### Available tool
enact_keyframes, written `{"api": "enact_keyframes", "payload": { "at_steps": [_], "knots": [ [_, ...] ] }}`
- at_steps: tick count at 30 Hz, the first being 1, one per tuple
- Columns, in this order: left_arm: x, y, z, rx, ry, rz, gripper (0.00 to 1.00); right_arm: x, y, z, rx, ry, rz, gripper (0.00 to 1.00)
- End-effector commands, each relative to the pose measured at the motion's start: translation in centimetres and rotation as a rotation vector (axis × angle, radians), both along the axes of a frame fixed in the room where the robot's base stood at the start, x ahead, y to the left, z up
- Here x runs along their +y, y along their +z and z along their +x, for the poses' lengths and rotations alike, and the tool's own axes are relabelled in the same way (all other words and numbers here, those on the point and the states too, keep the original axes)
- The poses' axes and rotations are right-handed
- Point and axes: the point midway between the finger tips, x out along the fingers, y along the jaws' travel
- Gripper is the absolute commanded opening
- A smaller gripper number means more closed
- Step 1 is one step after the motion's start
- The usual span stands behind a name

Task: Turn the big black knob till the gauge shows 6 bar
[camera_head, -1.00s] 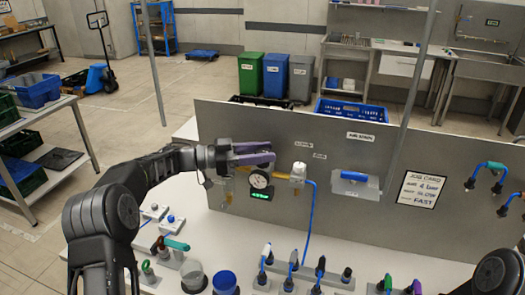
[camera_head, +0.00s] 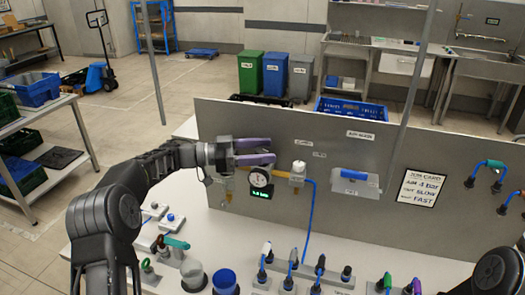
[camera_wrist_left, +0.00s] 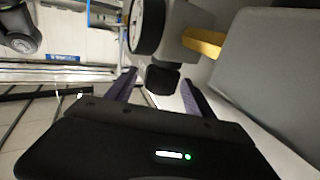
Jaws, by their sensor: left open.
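The round gauge (camera_head: 260,177) with a white face is mounted on the grey panel, with a small green-lit display (camera_head: 261,195) below it. Its reading is too small to make out. My left gripper (camera_head: 270,150), with purple fingers, is open just above the gauge. It hides the knob in the head view. In the left wrist view the black knob (camera_wrist_left: 163,78) shows in line with the gap between the two fingers (camera_wrist_left: 160,92), beside the gauge (camera_wrist_left: 148,25). I cannot tell whether the fingers touch it. My right gripper is out of view.
The grey panel (camera_head: 330,215) stands close behind the gauge. A yellow pipe (camera_head: 280,174) joins the gauge to a white-topped fitting (camera_head: 299,168) with a blue hose (camera_head: 309,220). Cups and several coloured-handled parts stand on the white bench in front.

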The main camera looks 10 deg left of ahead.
Motion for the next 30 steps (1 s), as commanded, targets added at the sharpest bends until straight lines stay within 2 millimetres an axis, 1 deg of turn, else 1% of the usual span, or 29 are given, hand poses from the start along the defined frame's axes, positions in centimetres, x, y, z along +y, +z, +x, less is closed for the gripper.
{"api": "enact_keyframes", "payload": {
  "at_steps": [5, 8, 18, 21, 24, 30],
  "knots": [
    [0.3, -0.1, -0.1, 0.0, 0.001, -0.001, 0.61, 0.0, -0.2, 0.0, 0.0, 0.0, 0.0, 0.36],
    [1.0, -0.2, -0.3, 0.001, 0.002, -0.001, 0.61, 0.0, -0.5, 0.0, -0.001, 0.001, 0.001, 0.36],
    [5.4, -0.2, -2.0, 0.0, 0.005, -0.001, 0.61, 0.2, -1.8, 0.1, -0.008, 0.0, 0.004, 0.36],
    [6.3, -0.2, -2.3, 0.0, 0.002, -0.002, 0.61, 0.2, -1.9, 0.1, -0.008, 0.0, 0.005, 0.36],
    [7.0, -0.1, -2.6, 0.002, 0.001, -0.002, 0.61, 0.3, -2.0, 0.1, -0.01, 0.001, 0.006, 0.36],
    [7.3, 0.0, -2.8, 0.0, 0.0, -0.001, 0.61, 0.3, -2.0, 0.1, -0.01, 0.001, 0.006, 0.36]
  ]
}}
